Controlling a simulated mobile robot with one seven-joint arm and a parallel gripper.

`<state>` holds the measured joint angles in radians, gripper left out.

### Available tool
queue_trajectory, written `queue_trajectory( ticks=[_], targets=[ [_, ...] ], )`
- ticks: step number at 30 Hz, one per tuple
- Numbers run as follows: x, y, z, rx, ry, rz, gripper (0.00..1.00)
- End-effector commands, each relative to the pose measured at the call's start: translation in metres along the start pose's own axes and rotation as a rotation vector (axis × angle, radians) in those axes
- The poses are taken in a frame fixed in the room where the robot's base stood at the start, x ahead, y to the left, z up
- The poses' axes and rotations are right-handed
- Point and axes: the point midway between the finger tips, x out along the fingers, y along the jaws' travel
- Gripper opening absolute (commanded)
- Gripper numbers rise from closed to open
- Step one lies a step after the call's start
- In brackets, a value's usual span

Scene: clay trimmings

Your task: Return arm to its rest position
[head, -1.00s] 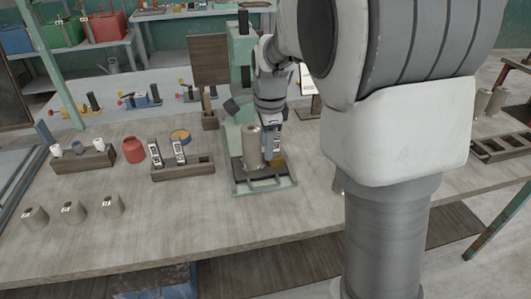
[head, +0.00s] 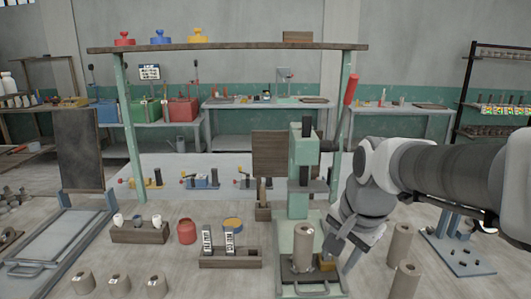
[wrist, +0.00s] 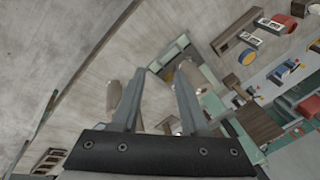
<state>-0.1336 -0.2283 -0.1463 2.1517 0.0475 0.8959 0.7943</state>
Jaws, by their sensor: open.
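My arm reaches in from the right in the head view, bent, with my gripper (head: 347,243) low beside the green press (head: 301,175). In the wrist view my gripper (wrist: 159,72) has its two fingers spread, with nothing held between them. A clay cylinder (head: 303,247) stands upright on the press's tray (head: 285,288), left of my gripper. A small tan block (head: 327,265) sits on the tray by the cylinder. In the head view my gripper overlaps the tray's right side; I cannot tell the gap. The exact fingertips are hard to make out there.
More clay cylinders (head: 399,242) stand right of the gripper. A blue-grey stand (head: 462,252) lies further right. Wooden racks (head: 230,260), a red jar (head: 186,231) and short clay pieces (head: 119,284) are on the left. An overhead shelf (head: 230,47) spans the bench.

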Motion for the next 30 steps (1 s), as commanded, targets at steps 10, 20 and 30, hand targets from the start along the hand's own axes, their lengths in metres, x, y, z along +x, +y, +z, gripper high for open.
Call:
queue_trajectory(
  ticks=[10, 20, 30],
  targets=[
    [-0.051, 0.059, 0.055, -0.577, 0.121, -0.039, 0.45],
    [-0.058, 0.086, 0.077, -0.841, 0.187, -0.01, 0.45],
    [-0.057, 0.086, 0.077, -0.848, 0.187, -0.009, 0.45]
  ],
)
